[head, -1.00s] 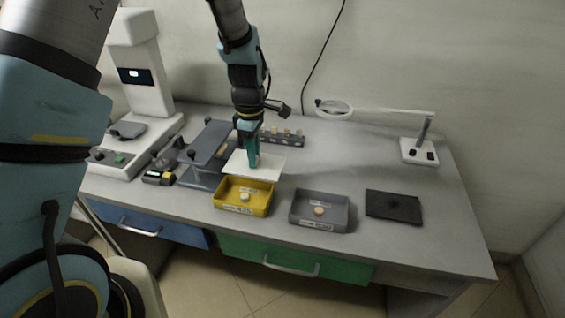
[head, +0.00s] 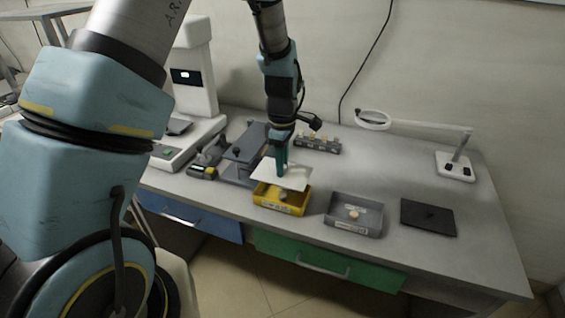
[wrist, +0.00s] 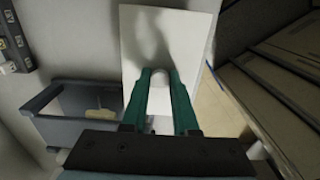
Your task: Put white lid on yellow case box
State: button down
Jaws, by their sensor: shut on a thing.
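A flat white lid (head: 294,178) is held level by my gripper (head: 282,171), which is shut on it from above. In the wrist view the green fingers (wrist: 161,88) close on a pale round knob (wrist: 160,77) on the white lid (wrist: 190,35). The yellow case box (head: 281,203) stands open near the front of the bench, with a small pale round piece (head: 283,196) inside. The lid is over the back part of the box and hides it. I cannot tell whether lid and box touch.
A grey box (head: 353,229) with a pale round piece inside stands to the right, then a dark flat lid (head: 428,217). A grey stand (head: 245,150) is close on the left, and a small rack (head: 318,143) is behind.

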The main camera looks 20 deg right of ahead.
jog(key=shift+f+b, duration=1.2)
jog(key=shift+f, duration=1.05)
jog(key=shift+f, duration=0.85)
dwell(0.4)
jog(key=c, duration=0.6)
grip_release()
notch_tip(320, 180, up, 11)
jog(key=b, duration=0.2)
jog(key=shift+b, duration=0.35)
